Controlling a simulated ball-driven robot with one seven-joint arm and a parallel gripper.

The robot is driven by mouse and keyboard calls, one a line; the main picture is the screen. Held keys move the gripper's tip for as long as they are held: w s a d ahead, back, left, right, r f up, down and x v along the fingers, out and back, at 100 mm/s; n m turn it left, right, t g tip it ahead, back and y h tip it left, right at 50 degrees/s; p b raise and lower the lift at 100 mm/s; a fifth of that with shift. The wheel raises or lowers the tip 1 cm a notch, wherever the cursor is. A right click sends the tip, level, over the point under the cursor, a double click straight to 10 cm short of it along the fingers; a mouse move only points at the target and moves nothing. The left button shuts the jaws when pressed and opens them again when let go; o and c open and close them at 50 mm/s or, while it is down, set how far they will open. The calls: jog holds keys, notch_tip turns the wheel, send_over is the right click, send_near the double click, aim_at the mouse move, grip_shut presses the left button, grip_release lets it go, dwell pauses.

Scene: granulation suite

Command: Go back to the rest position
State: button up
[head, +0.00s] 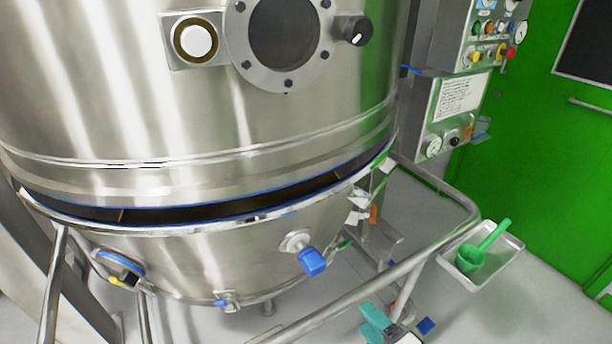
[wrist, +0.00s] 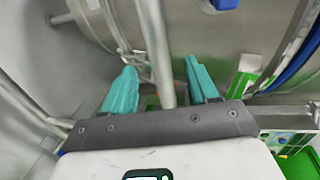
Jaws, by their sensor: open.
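My gripper (head: 372,320) is at the bottom edge of the head view, low beside the steel trolley frame, with teal fingers. In the wrist view my gripper (wrist: 160,66) has its two teal fingers spread wide apart, with nothing held. A metal tube (wrist: 157,45) shows between the fingers in that view; I cannot tell how far beyond the fingertips it lies. Most of my arm is outside the head view.
A large steel vessel (head: 110,90) stands over a bowl (head: 200,262) with a dark gap between. A tubular rail (head: 345,302) curves around the front. At right are a tray (head: 508,258) holding a green scoop (head: 472,258), a control panel (head: 455,100) and a green door (head: 550,150).

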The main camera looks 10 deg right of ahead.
jog(key=s+d+r+n+g+h+p, duration=0.1)
jog(key=s+d+n+g+h+p, duration=0.1)
jog(key=s+n+g, duration=0.5)
jog(key=s+d+r+n+g+h+p, duration=0.2)
jog(key=s+n+g+p, duration=0.5)
jog(key=s, duration=1)
jog(key=shift+d+r+h, duration=0.15)
jog(key=shift+d+h, duration=0.35)
jog(key=shift+d, duration=0.65)
jog(key=shift+w, duration=0.1)
